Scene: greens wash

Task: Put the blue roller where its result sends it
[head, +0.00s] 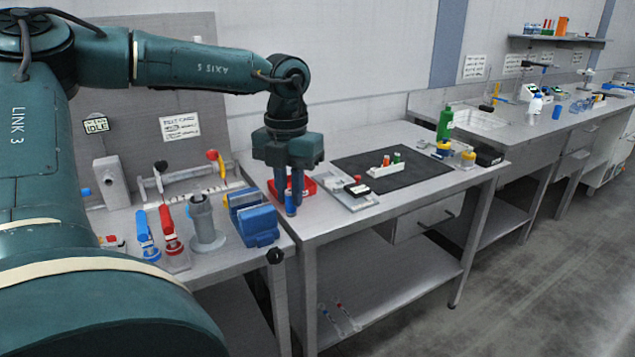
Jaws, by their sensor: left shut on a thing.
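My left gripper (289,190) points straight down at the left end of the middle table (405,200). It is shut on the blue roller (290,205), a small upright cylinder whose lower part shows below the fingers. I cannot tell whether the roller touches the table. A red tray (310,187) lies just behind and beside the fingers, partly hidden by them. To its right is a grey plate fixture (349,199) with a small dark-and-red gauge (356,188). A white block (378,170) holding red and green pieces stands on the black mat (420,167). My right gripper is not in view.
The left bench holds a blue vise (257,225), a grey post (203,225), blue and red clamps (173,240) and a sign reading IDLE (96,125). The mat's front is clear.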

